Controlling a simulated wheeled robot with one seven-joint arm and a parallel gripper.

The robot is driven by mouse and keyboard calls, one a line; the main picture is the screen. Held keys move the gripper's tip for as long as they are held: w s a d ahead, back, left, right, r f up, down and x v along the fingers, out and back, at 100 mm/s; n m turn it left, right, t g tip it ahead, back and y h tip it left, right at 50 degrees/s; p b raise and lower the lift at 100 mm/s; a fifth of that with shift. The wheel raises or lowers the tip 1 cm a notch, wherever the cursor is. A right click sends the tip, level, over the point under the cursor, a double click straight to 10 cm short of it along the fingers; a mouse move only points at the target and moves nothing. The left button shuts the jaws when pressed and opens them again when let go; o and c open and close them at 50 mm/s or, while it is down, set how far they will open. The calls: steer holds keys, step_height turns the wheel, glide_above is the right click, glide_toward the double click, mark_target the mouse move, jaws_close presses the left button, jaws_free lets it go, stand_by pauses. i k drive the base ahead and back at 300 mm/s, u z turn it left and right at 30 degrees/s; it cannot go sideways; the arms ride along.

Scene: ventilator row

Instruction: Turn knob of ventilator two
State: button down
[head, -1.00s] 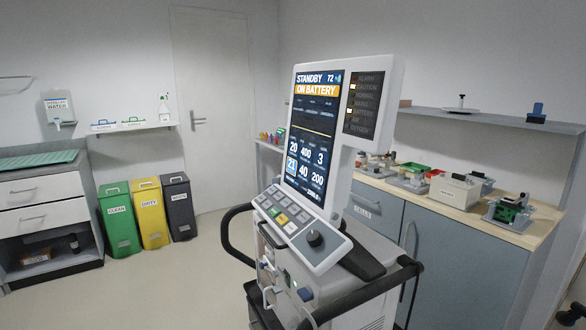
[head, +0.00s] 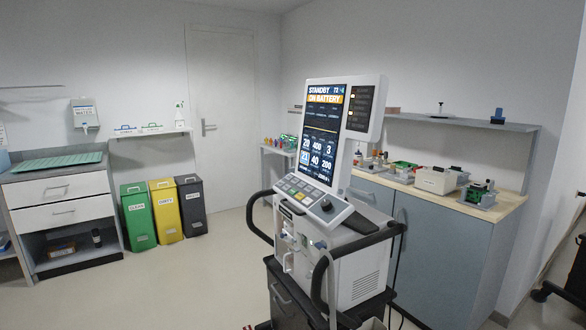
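A ventilator (head: 362,268) stands on a dark cart with black handrails, right of the middle in the head view. Its tall screen (head: 321,135) reads "STANDBY" and "ON BATTERY". A dark round knob (head: 326,204) sits at the right end of the slanted key panel (head: 308,197) below the screen. No number marking it as ventilator two can be read. My gripper is not in view.
Green, yellow and dark bins (head: 165,211) stand by the door (head: 222,110). A drawer cabinet (head: 60,205) is at the left. A counter (head: 455,197) with devices runs behind the ventilator. Open floor (head: 190,285) lies front left.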

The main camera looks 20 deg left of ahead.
mark_target(326, 204)
steer(key=k, duration=0.65)
steer(key=u, duration=0.8)
steer(key=i, duration=1.9)
steer(key=z, duration=0.35)
